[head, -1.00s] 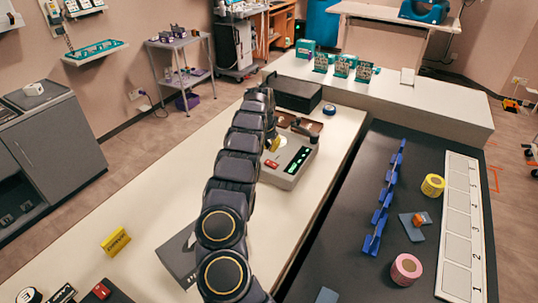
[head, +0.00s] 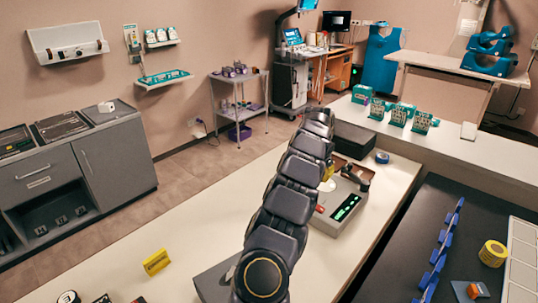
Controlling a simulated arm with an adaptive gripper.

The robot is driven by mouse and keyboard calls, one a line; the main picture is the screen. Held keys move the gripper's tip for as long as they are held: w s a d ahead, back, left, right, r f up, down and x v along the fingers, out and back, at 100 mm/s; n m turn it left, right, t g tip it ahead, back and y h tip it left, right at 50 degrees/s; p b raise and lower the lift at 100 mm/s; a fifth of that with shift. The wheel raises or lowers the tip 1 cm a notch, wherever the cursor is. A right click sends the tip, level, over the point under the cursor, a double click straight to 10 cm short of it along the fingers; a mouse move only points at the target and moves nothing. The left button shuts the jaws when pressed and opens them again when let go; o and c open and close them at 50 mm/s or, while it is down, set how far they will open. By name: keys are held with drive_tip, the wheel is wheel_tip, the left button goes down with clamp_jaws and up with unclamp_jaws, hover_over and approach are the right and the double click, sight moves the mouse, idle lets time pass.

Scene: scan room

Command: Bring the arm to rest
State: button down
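My arm (head: 290,188) reaches from the bottom centre of the head view up and away over the cream worktop (head: 215,225). Its far end bends down beside a grey device (head: 341,212) with a green-lit display. My gripper is largely hidden behind the arm's own links there. I cannot make out its fingers or whether it holds anything. A small yellow patch (head: 327,173) shows beside the arm's far end; I cannot tell what it belongs to.
A black box (head: 354,139) and a blue tape roll (head: 382,157) are beyond the device. A yellow block (head: 157,262) stands front left. At right, a dark table (head: 480,215) bears a blue rack (head: 440,255) and yellow roll (head: 493,253). Grey cabinets (head: 85,165) stand left.

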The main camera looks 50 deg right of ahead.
drive_tip(key=w+a+r+n+t+y, duration=0.1)
drive_tip(key=w+a+r+n, duration=0.25)
drive_tip(key=a, duration=0.55)
drive_tip(key=w+a+r+n+y, duration=0.25)
drive_tip(key=w+a, duration=0.25)
drive_tip(key=a, duration=0.4)
drive_tip(key=w+a+r+n+t+y, duration=0.1)
drive_tip(key=w+a+r+n, duration=0.2)
drive_tip(key=a, duration=0.6)
drive_tip(key=s+a+r+n+g, duration=0.1)
drive_tip(key=s+a+r+n, duration=0.15)
drive_tip(key=s+a, duration=0.6)
drive_tip(key=s+a+r+n+g, duration=0.15)
drive_tip(key=s+a+n, duration=0.25)
drive_tip(key=a, duration=0.9)
drive_tip(key=s+a+f+n+g, duration=0.1)
drive_tip(key=s+f, duration=0.1)
drive_tip(key=s, duration=0.7)
drive_tip(key=s+a+f+n+g+h, duration=0.1)
drive_tip(key=s+a, duration=0.1)
drive_tip(key=s, duration=0.7)
drive_tip(key=shift+s+f+n, duration=0.15)
drive_tip(key=shift+f+n, duration=0.2)
drive_tip(key=shift+f, duration=0.05)
